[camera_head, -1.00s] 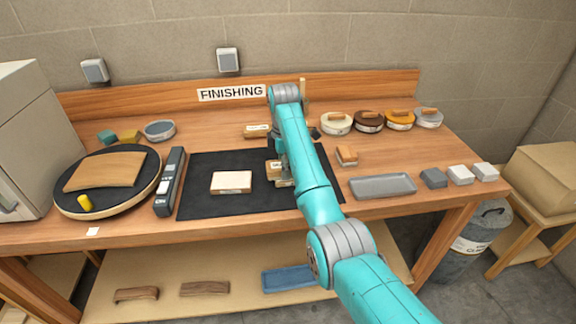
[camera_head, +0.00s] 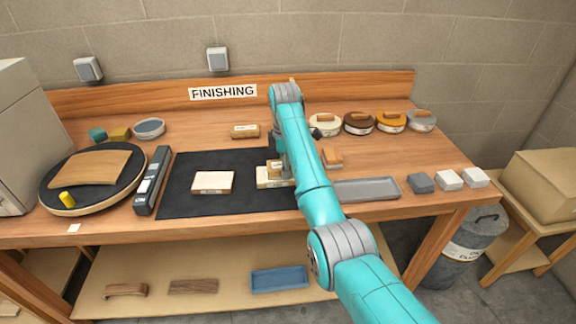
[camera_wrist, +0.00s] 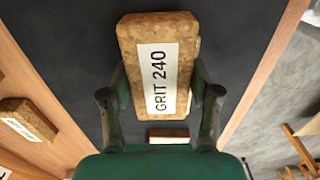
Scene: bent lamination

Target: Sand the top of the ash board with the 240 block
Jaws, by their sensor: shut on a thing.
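A cork block labelled GRIT 240 (camera_wrist: 157,50) is held between the two fingers of my gripper (camera_wrist: 160,84), one on each long side. In the head view the 240 block (camera_head: 274,166) is low over a pale board (camera_head: 266,183) on the black mat and seems to rest on it. This board's left part shows; the rest is hidden by the block and my arm. A second pale board (camera_head: 212,182) lies to its left on the mat. I cannot read which board is ash.
Other labelled cork blocks stand behind the mat (camera_head: 245,131) and right of my arm (camera_head: 333,157). A grey tray (camera_head: 366,190) is at the right. A long dark tool (camera_head: 152,180) and a round turntable (camera_head: 52,196) are at the left.

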